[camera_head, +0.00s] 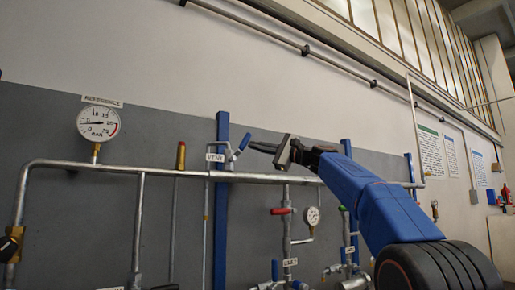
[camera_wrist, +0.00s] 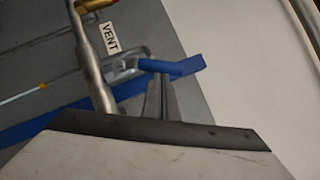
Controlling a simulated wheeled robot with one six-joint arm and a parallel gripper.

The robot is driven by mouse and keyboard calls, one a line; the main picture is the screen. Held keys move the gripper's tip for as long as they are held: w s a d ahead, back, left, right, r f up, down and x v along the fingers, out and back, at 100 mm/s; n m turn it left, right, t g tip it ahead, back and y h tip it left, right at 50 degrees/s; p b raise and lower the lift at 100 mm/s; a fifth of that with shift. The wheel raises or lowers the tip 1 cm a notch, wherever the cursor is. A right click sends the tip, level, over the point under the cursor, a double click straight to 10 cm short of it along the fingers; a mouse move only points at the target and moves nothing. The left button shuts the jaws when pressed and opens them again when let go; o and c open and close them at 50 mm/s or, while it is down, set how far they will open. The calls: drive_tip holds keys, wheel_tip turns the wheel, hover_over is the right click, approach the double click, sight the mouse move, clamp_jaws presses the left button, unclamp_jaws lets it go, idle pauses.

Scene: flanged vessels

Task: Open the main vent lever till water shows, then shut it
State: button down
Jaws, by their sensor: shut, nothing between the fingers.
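The vent valve (camera_head: 229,156) sits on top of the horizontal pipe, beside a white VENT tag (camera_head: 215,157). Its blue lever (camera_head: 244,142) slants up and right. My gripper (camera_head: 256,146) comes from the right, its shut fingertips close by the lever. In the wrist view the shut fingers (camera_wrist: 160,78) end at the blue lever (camera_wrist: 160,67); whether they touch it I cannot tell. The VENT tag (camera_wrist: 110,38) shows there too. A thin pale-blue streak (camera_wrist: 20,95) runs from the orange-tipped end of the vent's thin tube; it looks like water.
A round pressure gauge (camera_head: 98,122) stands on the pipe at left, with a brass fitting (camera_head: 181,155) nearer the vent. Blue uprights (camera_head: 222,200) back the pipework.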

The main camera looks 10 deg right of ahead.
sight(249, 136)
drive_tip(key=shift+s+a+r+n+g, duration=0.1)
drive_tip(key=shift+a+r+n+g, duration=0.1)
drive_tip(key=shift+r+n+g, duration=0.4)
drive_tip(key=shift+s+a+r+n+g+h, duration=0.15)
drive_tip(key=shift+a+n, duration=0.1)
drive_tip(key=shift+n, duration=0.25)
drive_tip(key=shift+a+r+n+g+h, duration=0.15)
drive_tip(key=shift+a+n, duration=0.05)
drive_tip(key=shift+n, duration=0.3)
drive_tip(key=shift+s+a+r, duration=0.2)
drive_tip(key=shift+a+r, duration=0.1)
drive_tip(key=shift+a, duration=0.2)
drive_tip(key=shift+s+a+r, duration=0.15)
drive_tip(key=shift+a+r, duration=0.15)
drive_tip(key=shift+a, duration=0.15)
drive_tip(key=shift+s, duration=0.1)
drive_tip(key=v, duration=1.7)
drive_tip(key=shift+d, duration=0.2)
